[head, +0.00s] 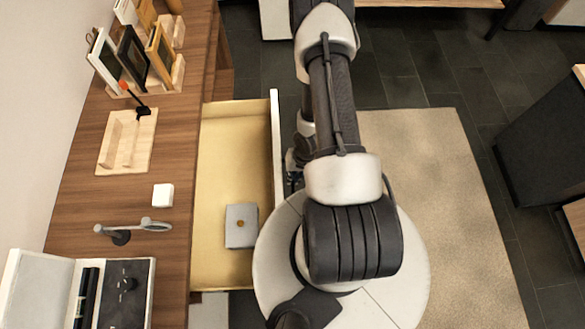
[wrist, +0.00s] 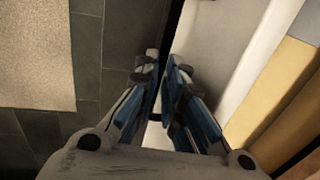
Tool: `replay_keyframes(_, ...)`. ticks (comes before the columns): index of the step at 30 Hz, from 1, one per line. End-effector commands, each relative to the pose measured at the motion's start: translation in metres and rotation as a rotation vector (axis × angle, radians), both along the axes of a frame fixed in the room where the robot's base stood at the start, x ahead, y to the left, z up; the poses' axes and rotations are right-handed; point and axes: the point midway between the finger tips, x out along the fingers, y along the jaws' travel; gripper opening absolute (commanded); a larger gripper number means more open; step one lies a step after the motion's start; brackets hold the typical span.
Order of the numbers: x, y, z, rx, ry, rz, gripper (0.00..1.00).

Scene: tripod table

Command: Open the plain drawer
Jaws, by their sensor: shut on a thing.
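The plain drawer is pulled out from the wooden desk, with its pale yellow inside (head: 230,165) exposed. Its white front (head: 276,130) stands well away from the desk, and the front also shows in the wrist view (wrist: 222,50). My gripper (wrist: 163,68) is at the outer side of that front, its blue-grey fingers close together and shut on the drawer's handle. The handle itself is mostly hidden between the fingers. In the head view my arm covers most of the gripper. A grey square box (head: 241,226) lies inside the drawer.
The desk top (head: 75,195) bears picture frames in a rack (head: 135,50), a wooden tray (head: 106,158), a small white cube (head: 163,195) and an open case (head: 40,275). A beige rug (head: 440,200) lies on dark floor tiles. A dark cabinet (head: 540,150) stands at the right.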

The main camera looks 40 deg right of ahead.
Motion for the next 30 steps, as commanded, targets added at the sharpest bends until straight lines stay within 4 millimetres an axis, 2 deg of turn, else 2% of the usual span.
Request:
replay_keyframes(2,0.000,0.000,0.000,-0.001,-0.001,0.000,0.00)
replay_keyframes(3,0.000,0.000,0.000,-0.001,-0.001,0.000,0.12)
replay_keyframes(11,0.000,0.000,0.000,0.000,0.000,0.000,0.29)
replay_keyframes(23,0.000,-0.001,0.005,-0.001,-0.001,0.000,0.30)
replay_keyframes(26,-0.001,-0.003,0.017,-0.001,-0.001,-0.001,0.30)
replay_keyframes(30,-0.003,-0.008,0.045,-0.003,-0.005,-0.001,0.30)
